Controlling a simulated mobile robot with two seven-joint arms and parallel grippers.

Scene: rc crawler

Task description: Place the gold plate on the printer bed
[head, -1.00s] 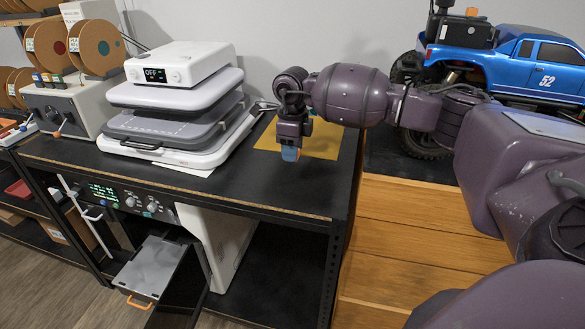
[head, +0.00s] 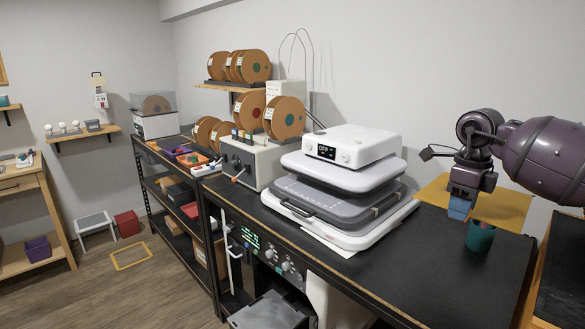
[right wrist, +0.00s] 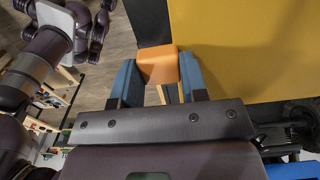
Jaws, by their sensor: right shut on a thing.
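The gold plate (head: 503,209) is a thin flat square above the black bench top at right, right of the white press. My right gripper (head: 459,207), with blue fingers, is at its near left edge. In the right wrist view the right gripper (right wrist: 160,80) is shut on an orange block (right wrist: 157,64), seemingly the plate's tab; the gold plate (right wrist: 250,50) spreads out to its right. A grey tray (head: 268,311) shows low under the bench; I cannot tell whether it is the printer bed.
A teal cup (head: 481,237) stands just below the plate's near edge. The white-and-grey press (head: 340,185) reads OFF and fills the bench's middle. A grey control box (head: 250,160) and brown spools (head: 284,117) stand left of it. The front right bench top is clear.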

